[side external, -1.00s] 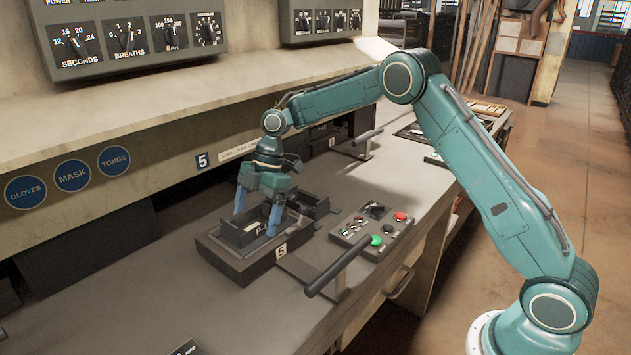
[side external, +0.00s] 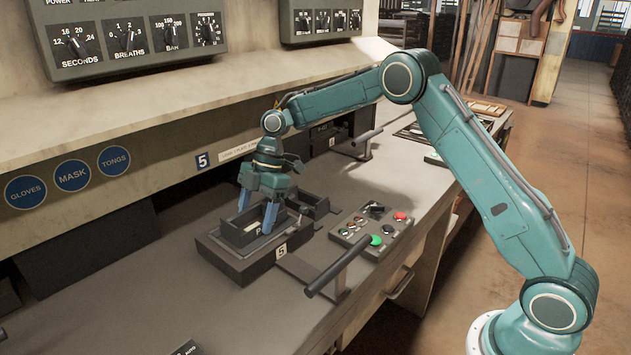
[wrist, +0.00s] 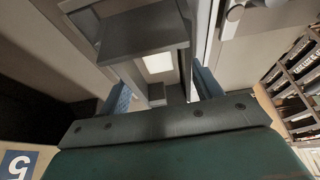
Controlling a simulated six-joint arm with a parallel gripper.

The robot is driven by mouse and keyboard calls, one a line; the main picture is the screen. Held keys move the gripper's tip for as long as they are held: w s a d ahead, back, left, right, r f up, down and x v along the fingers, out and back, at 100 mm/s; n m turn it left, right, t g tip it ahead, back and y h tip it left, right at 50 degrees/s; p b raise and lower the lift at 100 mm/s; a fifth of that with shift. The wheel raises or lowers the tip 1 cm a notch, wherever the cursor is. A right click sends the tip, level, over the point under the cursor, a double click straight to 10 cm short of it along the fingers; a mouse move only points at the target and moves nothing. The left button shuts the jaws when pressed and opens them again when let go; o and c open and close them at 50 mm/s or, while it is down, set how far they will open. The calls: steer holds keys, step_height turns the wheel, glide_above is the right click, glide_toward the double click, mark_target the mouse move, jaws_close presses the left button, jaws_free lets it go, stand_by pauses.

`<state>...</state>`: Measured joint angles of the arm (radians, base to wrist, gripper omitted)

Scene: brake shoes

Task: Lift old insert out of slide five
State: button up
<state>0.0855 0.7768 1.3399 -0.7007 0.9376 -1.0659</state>
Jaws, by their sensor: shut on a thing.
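Slide five (side external: 233,267) is a dark block on the bench with a white "5" tag on its front corner. The old insert (side external: 238,232) is a dark, open, box-like piece at the top of the slide. My gripper (side external: 257,210) points down from above, its two blue fingers shut on the insert at opposite sides. The near finger hides part of the insert's front face and its lettering. I cannot tell whether the insert's underside is clear of the slide. In the wrist view both blue fingers of my gripper (wrist: 162,92) show, with dark parts between and beyond them.
A dark open compartment (side external: 318,206) lies just right of my gripper. A bar handle (side external: 340,266) sticks out at the front of the slide. A button panel (side external: 372,228) sits to the right. The wall overhangs behind; the bench front left is mostly clear.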

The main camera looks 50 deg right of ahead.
steer(key=shift+r, duration=0.1)
step_height(320, 180, up, 10)
stand_by(0.9)
stand_by(0.7)
